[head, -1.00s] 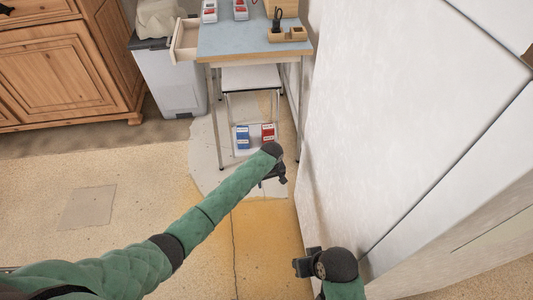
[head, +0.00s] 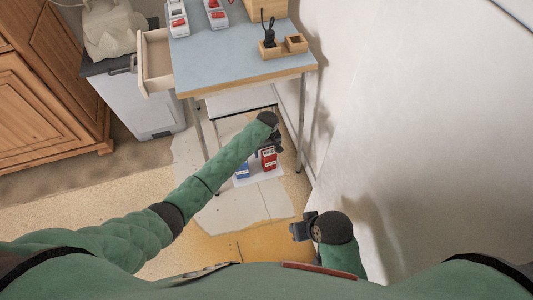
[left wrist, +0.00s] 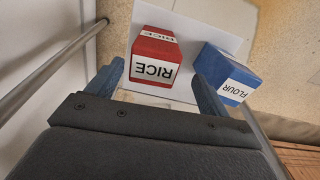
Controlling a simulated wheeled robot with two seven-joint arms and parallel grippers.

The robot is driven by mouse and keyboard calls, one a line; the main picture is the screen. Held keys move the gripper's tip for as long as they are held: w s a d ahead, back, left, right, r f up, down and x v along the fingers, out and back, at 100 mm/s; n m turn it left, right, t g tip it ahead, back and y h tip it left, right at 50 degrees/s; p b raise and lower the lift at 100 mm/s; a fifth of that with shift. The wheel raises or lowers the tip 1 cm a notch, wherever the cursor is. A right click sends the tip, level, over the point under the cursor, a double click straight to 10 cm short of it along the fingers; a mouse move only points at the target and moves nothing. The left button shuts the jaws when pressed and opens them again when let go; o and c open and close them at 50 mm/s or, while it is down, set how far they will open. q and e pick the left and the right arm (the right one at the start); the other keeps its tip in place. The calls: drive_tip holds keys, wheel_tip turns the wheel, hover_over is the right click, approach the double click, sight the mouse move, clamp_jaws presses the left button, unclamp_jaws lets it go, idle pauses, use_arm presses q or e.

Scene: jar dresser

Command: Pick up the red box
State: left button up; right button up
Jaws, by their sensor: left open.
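The red box (head: 269,158) stands on a white board under the table, and my left gripper (head: 277,143) is just above it and partly covers it. In the left wrist view the red box (left wrist: 154,56), labelled RICE, lies ahead between the two open blue fingers (left wrist: 155,82), with no contact visible. A blue box (head: 242,170) labelled FLOUR stands beside it; it also shows in the left wrist view (left wrist: 229,75), by the right-hand finger. My right gripper (head: 302,228) is near the white wall, away from the boxes; its jaws are unclear.
The blue-topped table (head: 230,58) stands over the boxes, with thin metal legs and an open drawer (head: 155,62). A white shelf or stool (head: 240,102) sits beneath it. The white wall (head: 410,130) closes off the right side. A grey bin (head: 130,100) stands left.

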use_arm(q)
drive_tip(key=shift+w+d+f, duration=0.1)
drive_tip(key=shift+d+f, duration=0.1)
drive_tip(key=shift+f, duration=1.5)
drive_tip(key=shift+d+f, duration=0.2)
drive_tip(key=shift+f, duration=1.5)
drive_tip(key=c, duration=1.3)
drive_tip(key=shift+r, duration=0.15)
drive_tip(key=shift+c, duration=0.2)
